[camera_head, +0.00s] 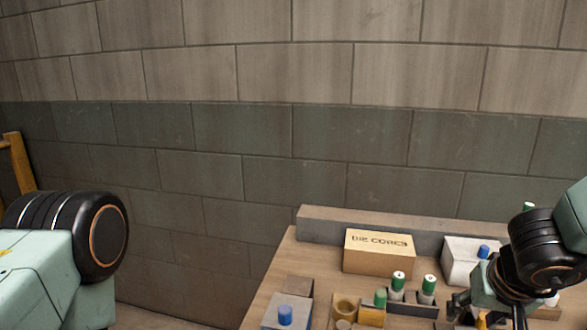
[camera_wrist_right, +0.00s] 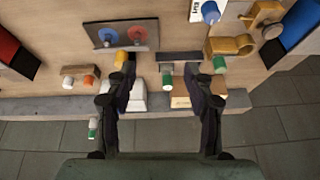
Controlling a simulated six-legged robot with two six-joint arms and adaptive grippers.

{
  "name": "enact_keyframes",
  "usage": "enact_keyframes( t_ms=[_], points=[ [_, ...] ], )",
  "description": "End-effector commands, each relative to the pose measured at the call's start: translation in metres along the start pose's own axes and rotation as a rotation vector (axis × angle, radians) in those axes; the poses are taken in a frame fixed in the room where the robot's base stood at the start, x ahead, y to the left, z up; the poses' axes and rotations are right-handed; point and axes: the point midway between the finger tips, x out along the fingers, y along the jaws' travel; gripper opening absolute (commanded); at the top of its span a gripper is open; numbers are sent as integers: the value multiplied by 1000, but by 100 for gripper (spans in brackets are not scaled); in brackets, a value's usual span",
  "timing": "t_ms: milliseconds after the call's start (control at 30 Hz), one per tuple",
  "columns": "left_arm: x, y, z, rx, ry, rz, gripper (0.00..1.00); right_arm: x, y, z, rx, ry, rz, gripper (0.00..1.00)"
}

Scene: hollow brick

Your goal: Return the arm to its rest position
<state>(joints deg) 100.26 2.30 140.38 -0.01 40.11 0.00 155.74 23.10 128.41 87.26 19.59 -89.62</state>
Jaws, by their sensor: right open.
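My right arm comes in from the right in the head view. Its dark gripper (camera_head: 486,312) hangs low over the right part of the wooden table (camera_head: 268,292), partly cut off by the bottom edge. In the right wrist view the gripper (camera_wrist_right: 157,72) has its two dark fingers well apart with nothing held between them. Table items show beyond and between the fingers. A link of my left arm shows at the left of the head view, but its gripper is not in view.
A lettered cardboard box (camera_head: 378,252) and a white box (camera_head: 463,260) stand along the grey back ledge (camera_head: 335,224). Green-capped cylinders (camera_head: 398,284) stand in front. A blue knob (camera_head: 285,315) is at front left. A block wall (camera_head: 300,140) rises behind.

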Motion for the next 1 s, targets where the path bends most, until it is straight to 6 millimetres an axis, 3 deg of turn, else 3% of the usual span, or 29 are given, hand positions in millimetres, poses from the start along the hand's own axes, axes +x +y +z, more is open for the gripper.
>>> enact_keyframes(
  t_ms=[367,567,767,867,1000],
  points=[
    [0,0,0,0,1,0,52,1,14,-11,170,93,66,53],
    [0,0,0,0,0,0,52,24,20,7,189,150,116,53],
    [0,0,0,0,0,0,52,67,12,62,121,129,100,53],
    [0,0,0,0,0,0,52,89,4,108,59,68,64,53],
    [0,0,0,0,0,0,52,112,-7,185,-42,-64,3,53]
  ],
)
